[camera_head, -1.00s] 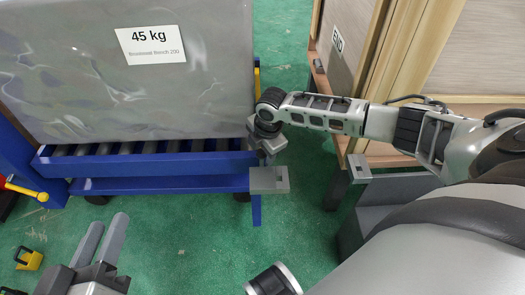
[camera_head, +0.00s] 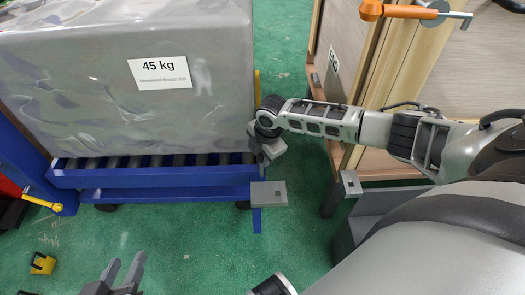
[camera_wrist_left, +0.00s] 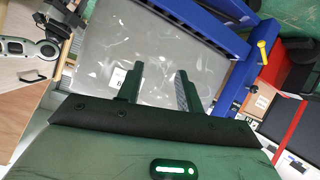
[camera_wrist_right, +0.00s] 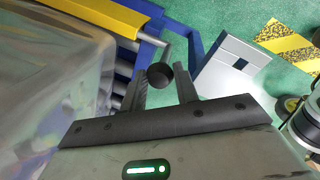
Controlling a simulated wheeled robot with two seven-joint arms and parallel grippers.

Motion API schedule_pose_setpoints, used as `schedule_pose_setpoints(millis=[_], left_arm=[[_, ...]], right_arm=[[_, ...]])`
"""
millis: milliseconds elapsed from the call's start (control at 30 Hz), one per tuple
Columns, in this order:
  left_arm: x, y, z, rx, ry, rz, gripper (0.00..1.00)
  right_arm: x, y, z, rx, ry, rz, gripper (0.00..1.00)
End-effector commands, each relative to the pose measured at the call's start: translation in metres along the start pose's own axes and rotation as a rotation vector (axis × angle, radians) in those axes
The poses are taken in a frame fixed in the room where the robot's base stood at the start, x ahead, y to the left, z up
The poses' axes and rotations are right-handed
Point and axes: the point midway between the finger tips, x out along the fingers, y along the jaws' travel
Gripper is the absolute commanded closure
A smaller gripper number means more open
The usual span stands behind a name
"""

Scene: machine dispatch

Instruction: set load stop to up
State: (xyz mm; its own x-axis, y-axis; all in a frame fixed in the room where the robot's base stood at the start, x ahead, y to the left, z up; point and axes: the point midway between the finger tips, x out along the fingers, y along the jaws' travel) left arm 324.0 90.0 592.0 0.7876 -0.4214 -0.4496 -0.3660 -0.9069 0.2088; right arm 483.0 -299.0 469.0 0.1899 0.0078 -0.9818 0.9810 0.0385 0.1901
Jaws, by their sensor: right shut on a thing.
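The load stop seems to be the yellow bar (camera_wrist_right: 85,18) at the right end of the blue roller cart (camera_head: 150,178); a thin strip of it (camera_head: 257,84) shows in the head view. A metal rod with a round black knob (camera_wrist_right: 161,75) sits below the bar in the right wrist view. My right gripper (camera_head: 268,155) is at the cart's right front corner, its fingers (camera_wrist_right: 162,88) shut on the knob. In the head view its fingertips hide the knob. My left gripper (camera_head: 122,272) is open and empty, low in front of the cart.
A large wrapped grey box (camera_head: 130,110) labelled 45 kg lies on the cart's rollers. A yellow-ended lever (camera_head: 42,203) is at the cart's left. A grey plate (camera_head: 268,193) lies just below my right gripper.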

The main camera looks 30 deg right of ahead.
Motion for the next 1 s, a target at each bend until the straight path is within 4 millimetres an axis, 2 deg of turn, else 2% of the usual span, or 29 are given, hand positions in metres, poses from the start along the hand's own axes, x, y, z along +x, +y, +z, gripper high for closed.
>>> schedule_pose_setpoints(millis=[33, 333, 367, 400, 433, 767, 867, 1000], left_arm=[[-0.001, -0.001, -0.001, 0.001, -0.009, -0.004, 0.64], [0.0, -0.001, 0.002, 0.001, -0.013, -0.004, 0.64], [0.0, -0.001, 0.002, 0.001, -0.013, -0.004, 0.64], [0.0, -0.001, 0.002, 0.001, -0.012, -0.004, 0.64], [0.0, -0.001, 0.002, 0.0, -0.012, -0.004, 0.64], [-0.001, -0.001, 0.0, 0.001, -0.012, -0.004, 0.64], [-0.003, 0.0, -0.002, 0.002, -0.025, -0.005, 0.64], [-0.005, -0.002, 0.004, 0.001, -0.083, -0.015, 0.64]], right_arm=[[-0.006, 0.002, 0.0, 0.001, 0.002, 0.0, 1.0], [-0.005, 0.003, 0.0, 0.001, 0.002, 0.002, 1.0], [-0.005, 0.003, 0.0, 0.001, 0.002, 0.002, 0.61], [-0.005, 0.003, 0.0, 0.001, 0.002, 0.002, 0.5], [-0.005, 0.003, 0.0, 0.001, 0.002, 0.002, 0.48], [-0.007, 0.002, 0.0, 0.0, 0.001, 0.001, 0.48], [-0.019, 0.002, 0.001, 0.0, 0.001, 0.001, 0.48], [-0.049, 0.002, 0.001, 0.0, 0.001, 0.002, 0.48]])
